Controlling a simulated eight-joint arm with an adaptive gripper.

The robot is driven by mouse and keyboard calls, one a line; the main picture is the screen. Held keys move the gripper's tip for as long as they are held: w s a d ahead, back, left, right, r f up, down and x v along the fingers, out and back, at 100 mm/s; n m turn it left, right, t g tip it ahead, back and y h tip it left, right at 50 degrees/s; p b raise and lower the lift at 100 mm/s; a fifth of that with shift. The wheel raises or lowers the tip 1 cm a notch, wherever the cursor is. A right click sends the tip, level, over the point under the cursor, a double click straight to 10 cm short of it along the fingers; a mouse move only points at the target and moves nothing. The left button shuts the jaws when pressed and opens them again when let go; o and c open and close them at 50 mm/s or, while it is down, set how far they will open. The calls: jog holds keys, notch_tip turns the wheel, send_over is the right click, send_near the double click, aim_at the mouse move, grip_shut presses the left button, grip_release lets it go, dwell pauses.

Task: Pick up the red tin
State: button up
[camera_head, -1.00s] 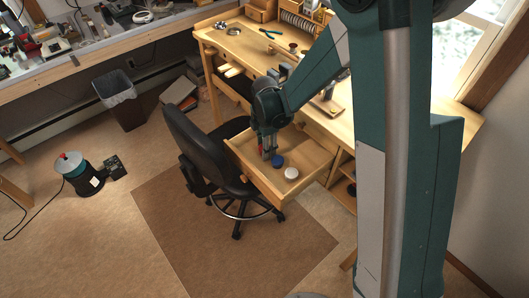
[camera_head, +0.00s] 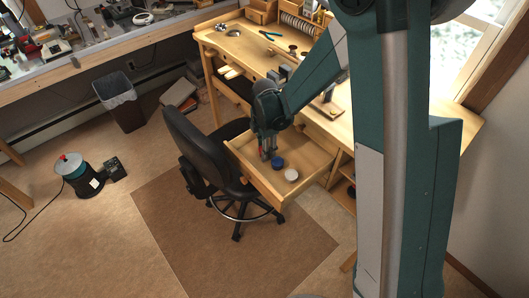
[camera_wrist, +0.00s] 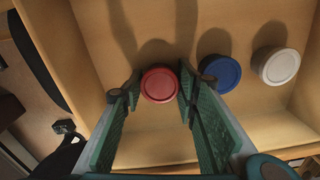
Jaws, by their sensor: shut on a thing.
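The red tin (camera_wrist: 159,85) is round with a flat lid and sits between my gripper's two green finger pads in the wrist view. My gripper (camera_wrist: 158,90) is shut on it, with a pad against each side. In the head view my gripper (camera_head: 266,152) reaches down into the open wooden drawer (camera_head: 300,190); only a sliver of red shows there, mostly hidden by the fingers. I cannot tell whether the tin touches the drawer floor.
A blue tin (camera_wrist: 220,72) and a white tin (camera_wrist: 280,65) stand in the drawer to the right of the red one. The black chair (camera_head: 205,145) is close on the drawer's left. The desk top (camera_head: 240,45) is above and behind.

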jog(key=shift+r+p, duration=1)
jog(key=shift+r, duration=4)
